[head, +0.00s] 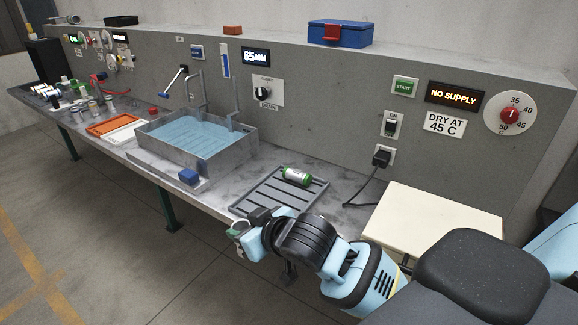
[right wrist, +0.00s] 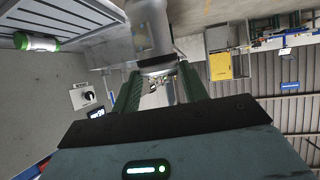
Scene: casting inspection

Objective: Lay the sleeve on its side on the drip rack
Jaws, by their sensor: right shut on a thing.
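My right gripper (head: 243,232) is beyond the front edge of the bench, near the drip rack's front left corner. In the right wrist view its green fingers (right wrist: 158,82) are shut on a pale grey cylindrical sleeve (right wrist: 150,30), which is only partly visible. The drip rack (head: 262,205) is a grey slotted tray on the bench; its corner shows in the right wrist view (right wrist: 75,15). A cylinder with green ends (head: 295,176) lies on its side at the rack's back; it also shows in the right wrist view (right wrist: 37,42). My left gripper is not in view.
A water-filled basin (head: 205,139) stands left of the rack, with a blue block (head: 189,177) at its front corner. A cream box (head: 430,220) is to the right. The rack's front part is clear.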

